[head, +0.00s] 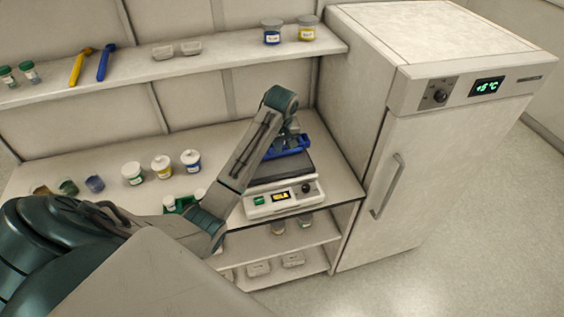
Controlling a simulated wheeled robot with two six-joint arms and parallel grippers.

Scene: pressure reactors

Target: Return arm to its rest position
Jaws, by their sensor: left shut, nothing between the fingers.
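My left arm comes in from the left, rises over the bench and bends down at its far end. The gripper is shut and empty, and partly hidden behind my own arm. A blue part shows at the gripper, over the dark plate; I cannot tell whether it touches the plate. My right gripper is not in view.
White-lidded jars (162,167) and small open cups (95,183) stand on the bench at left. The shelf above holds a yellow tool (78,68), a blue tool (107,62), clear dishes (178,49) and jars (272,31). A white fridge (437,155) stands at right, beside open floor.

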